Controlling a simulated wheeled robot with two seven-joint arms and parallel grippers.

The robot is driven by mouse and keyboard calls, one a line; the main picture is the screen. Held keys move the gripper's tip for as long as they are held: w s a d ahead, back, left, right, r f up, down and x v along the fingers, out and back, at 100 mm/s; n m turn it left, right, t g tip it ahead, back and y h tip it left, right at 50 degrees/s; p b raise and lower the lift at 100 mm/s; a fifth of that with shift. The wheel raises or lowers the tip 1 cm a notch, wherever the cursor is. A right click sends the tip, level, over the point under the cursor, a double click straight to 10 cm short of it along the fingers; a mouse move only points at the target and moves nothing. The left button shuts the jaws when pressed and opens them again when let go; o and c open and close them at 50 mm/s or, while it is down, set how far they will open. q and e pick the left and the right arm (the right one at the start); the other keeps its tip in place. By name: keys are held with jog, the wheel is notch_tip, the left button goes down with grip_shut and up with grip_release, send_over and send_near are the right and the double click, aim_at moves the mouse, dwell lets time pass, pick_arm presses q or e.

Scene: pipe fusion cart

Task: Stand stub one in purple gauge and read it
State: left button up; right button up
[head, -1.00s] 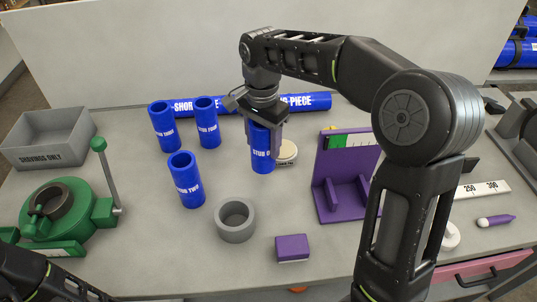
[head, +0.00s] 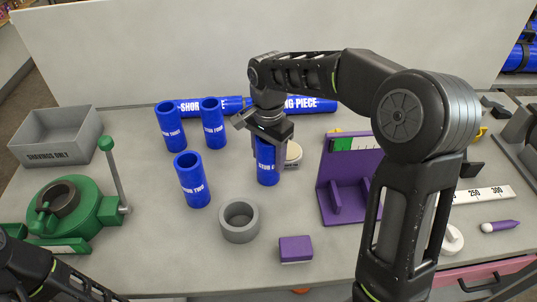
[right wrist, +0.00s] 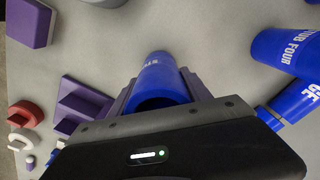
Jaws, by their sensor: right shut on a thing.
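Stub one (head: 267,168), a blue tube with partly hidden white lettering, is upright between the fingers of my right gripper (head: 267,150). In the right wrist view I see stub one's open end (right wrist: 163,92) between purple-toned fingers. I cannot tell whether its bottom touches the table. The purple gauge (head: 358,168) stands to the right of it, apart, with a back plate, a foot with ribs and a green and white strip. My right forearm hides the gauge's right side. My left gripper is out of view; only part of my left arm shows at the lower left.
Stub two (head: 192,182), stub three (head: 170,128) and stub four (head: 213,125) stand to the left. A grey ring (head: 239,222) and purple block (head: 295,249) lie in front. A round cream piece (head: 293,154) is close beside stub one. A green clamp (head: 85,220) stands left.

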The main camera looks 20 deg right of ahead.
jog(key=shift+f, duration=0.2)
jog(key=o, duration=1.6)
jog(key=shift+r, duration=0.1)
jog(key=shift+r, duration=0.15)
notch_tip(320, 180, up, 8)
jog(key=shift+w+f, duration=0.1)
notch_tip(320, 180, up, 4)
jog(key=shift+r+p, duration=0.2)
jog(key=shift+p, duration=0.85)
jog(key=shift+f, duration=0.1)
